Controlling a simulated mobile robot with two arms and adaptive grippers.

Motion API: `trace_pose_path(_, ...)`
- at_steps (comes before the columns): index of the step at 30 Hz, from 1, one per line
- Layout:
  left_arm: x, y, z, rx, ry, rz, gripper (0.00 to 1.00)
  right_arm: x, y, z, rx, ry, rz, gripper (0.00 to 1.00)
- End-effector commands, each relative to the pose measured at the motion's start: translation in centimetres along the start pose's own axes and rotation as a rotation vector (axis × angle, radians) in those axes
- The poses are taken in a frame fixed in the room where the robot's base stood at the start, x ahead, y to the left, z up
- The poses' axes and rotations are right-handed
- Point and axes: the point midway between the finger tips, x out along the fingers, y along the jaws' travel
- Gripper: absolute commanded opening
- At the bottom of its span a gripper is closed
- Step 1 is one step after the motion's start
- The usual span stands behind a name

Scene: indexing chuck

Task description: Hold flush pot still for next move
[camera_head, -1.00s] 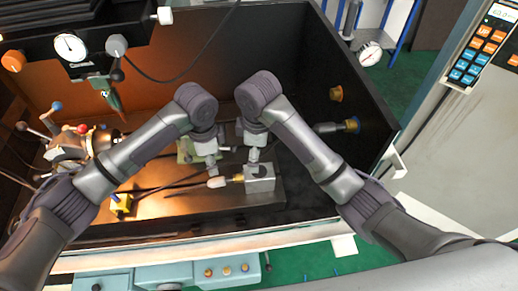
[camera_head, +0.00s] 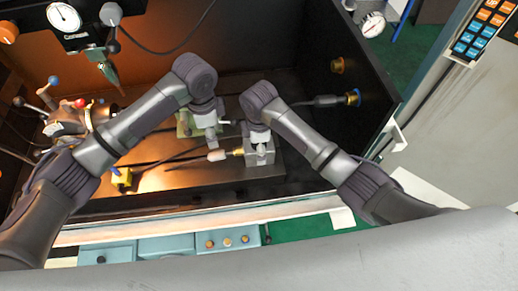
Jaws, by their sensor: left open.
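The flush pot appears to be the grey metal block (camera_head: 262,158) with a brass fitting (camera_head: 238,152) and a pale-tipped hose on its left side. It stands upright on the dark plate in the machine tank. My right gripper (camera_head: 260,145) comes down on its top from above. The wrist hides the fingers, so I cannot tell whether they close on it. My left gripper (camera_head: 213,143) points down just left of the pot, above the hose tip. It is open, with nothing visible between its fingers.
A greenish block (camera_head: 186,127) stands behind my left gripper. A yellow block (camera_head: 122,178) and a lever-fitted fixture (camera_head: 72,122) lie to the left. The plate's right part is bare.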

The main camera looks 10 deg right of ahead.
Motion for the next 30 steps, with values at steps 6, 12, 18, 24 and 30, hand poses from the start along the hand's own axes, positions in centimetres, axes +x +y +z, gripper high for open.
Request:
trace_pose_path(6,0.0,0.0,0.0,0.0,0.0,0.0,0.42,1.9,0.0,0.0,0.001,-0.001,-0.001,0.92)
trace_pose_path(12,0.0,0.0,0.0,0.0,0.0,0.0,0.42,2.1,0.0,0.0,0.001,0.0,0.001,0.92)
trace_pose_path(18,0.0,0.0,0.0,0.0,0.0,0.0,0.42,2.1,0.0,0.0,0.001,0.0,0.001,0.78)
trace_pose_path(24,0.0,0.0,0.0,0.0,0.0,0.0,0.42,2.1,0.0,0.0,0.001,0.0,0.001,0.45)
trace_pose_path(30,0.0,0.0,0.0,0.0,0.0,0.0,0.42,2.1,0.0,0.0,0.001,0.0,0.001,0.12)
